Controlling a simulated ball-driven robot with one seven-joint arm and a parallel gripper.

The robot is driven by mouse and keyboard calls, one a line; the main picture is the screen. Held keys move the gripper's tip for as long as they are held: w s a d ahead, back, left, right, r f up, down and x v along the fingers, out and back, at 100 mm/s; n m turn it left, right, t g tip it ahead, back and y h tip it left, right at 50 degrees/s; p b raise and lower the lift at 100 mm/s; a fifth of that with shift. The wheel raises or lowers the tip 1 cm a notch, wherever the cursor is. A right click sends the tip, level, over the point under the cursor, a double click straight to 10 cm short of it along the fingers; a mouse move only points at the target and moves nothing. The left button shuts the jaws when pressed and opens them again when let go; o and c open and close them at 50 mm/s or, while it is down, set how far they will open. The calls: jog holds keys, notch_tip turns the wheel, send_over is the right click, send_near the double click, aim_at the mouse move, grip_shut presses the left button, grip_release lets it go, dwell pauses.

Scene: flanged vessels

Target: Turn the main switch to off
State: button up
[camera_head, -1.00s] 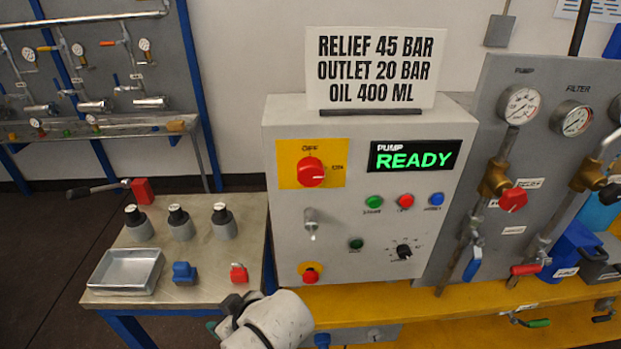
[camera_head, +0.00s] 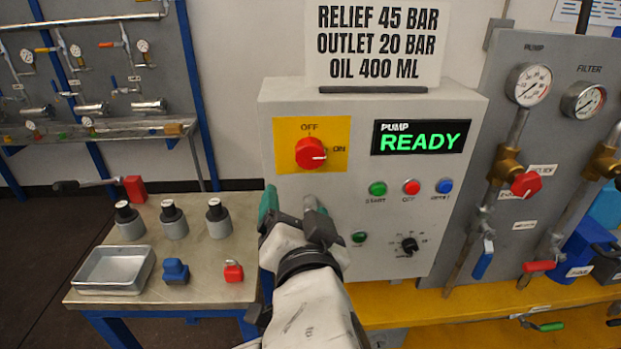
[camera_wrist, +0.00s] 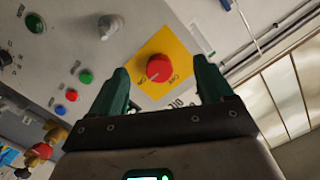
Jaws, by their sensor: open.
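The main switch is a red round knob (camera_head: 310,153) on a yellow plate (camera_head: 340,130) marked OFF at the top and ON at the right, on the grey control box. A white mark on the knob points right, toward ON. The knob also shows in the wrist view (camera_wrist: 159,68), between and beyond my two green fingers. My gripper (camera_head: 291,203) is open and empty, just below the yellow plate in the head view. In the wrist view my gripper (camera_wrist: 160,85) points at the knob, with no contact visible.
The box carries a green READY display (camera_head: 419,138) and green, red and blue buttons (camera_head: 411,187) right of my gripper. A side table (camera_head: 190,265) at left holds a metal tray, dark cylinders and padlock-like parts. Valves and gauges stand at right.

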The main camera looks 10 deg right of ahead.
aim_at(310, 159)
jog(key=w+d+m, duration=0.1)
jog(key=w, duration=0.2)
jog(key=w+d+r+h+p, duration=0.1)
jog(key=w, duration=0.2)
jog(key=w+d+r+m+t+p, duration=0.1)
jog(key=w, duration=0.2)
jog(key=shift+w+d+r+m, duration=0.1)
jog(key=shift+r+m, duration=0.15)
jog(key=shift+m, duration=0.05)
jog(key=c, duration=1)
